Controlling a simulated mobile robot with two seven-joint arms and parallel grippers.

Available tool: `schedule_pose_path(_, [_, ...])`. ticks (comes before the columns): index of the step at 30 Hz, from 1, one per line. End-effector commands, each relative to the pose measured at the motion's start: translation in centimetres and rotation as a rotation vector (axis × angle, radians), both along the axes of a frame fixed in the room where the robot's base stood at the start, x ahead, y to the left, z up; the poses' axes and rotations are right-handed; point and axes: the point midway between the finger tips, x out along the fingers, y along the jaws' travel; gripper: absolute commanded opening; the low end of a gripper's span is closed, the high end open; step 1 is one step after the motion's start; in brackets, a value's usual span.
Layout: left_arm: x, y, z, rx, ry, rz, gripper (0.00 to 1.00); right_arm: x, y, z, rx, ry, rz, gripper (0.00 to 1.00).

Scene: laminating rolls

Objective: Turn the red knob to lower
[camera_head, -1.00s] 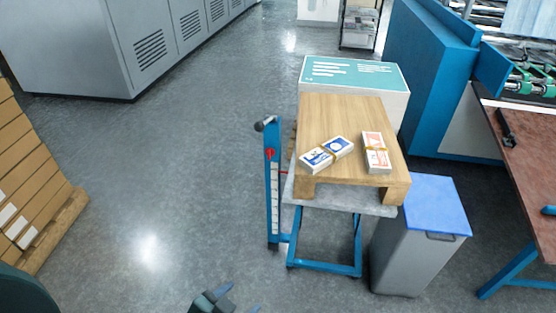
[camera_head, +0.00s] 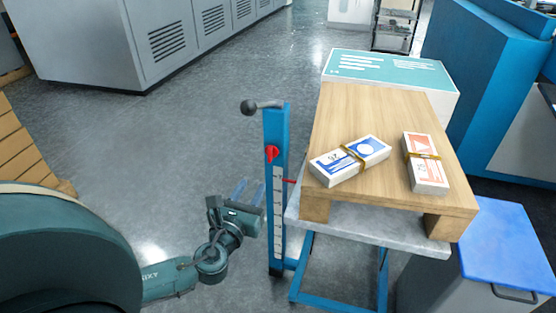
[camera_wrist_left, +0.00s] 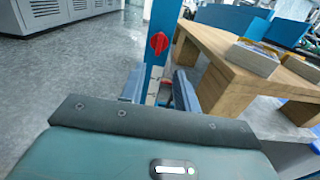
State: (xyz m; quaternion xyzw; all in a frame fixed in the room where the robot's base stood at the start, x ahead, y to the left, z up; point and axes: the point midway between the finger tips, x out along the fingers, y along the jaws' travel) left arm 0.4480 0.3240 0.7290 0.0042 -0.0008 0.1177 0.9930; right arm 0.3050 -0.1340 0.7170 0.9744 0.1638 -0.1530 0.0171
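The red knob (camera_head: 271,153) sits on the front face of a blue upright post (camera_head: 275,125), above a white scale strip (camera_head: 279,210). It also shows in the left wrist view (camera_wrist_left: 160,43), beyond and above the fingers. My left gripper (camera_head: 249,192) is in front and left of the post, lower than the knob and apart from it. Its two fingers are spread with nothing between them; they also show in the left wrist view (camera_wrist_left: 160,88). A small red pointer (camera_head: 291,181) sticks out beside the scale. My right gripper is not in view.
A wooden stand (camera_head: 375,110) on a grey lift table (camera_head: 370,226) carries two banded card packs, one blue (camera_head: 349,160) and one orange (camera_head: 425,162). A black-ended crank (camera_head: 250,107) tops the post. A blue-lidded bin (camera_head: 510,245) stands right. Floor left of the post is clear.

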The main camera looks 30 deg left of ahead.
Motion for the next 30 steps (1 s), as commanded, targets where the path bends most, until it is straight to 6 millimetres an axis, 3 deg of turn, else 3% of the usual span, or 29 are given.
schedule_pose_path(18, [10.8,2.6,0.0,-0.008,-0.001,0.001,0.32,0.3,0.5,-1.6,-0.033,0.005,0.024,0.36])
schedule_pose_path(30, [12.2,2.9,0.0,-0.009,0.002,-0.001,0.32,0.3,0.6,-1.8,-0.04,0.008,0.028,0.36])
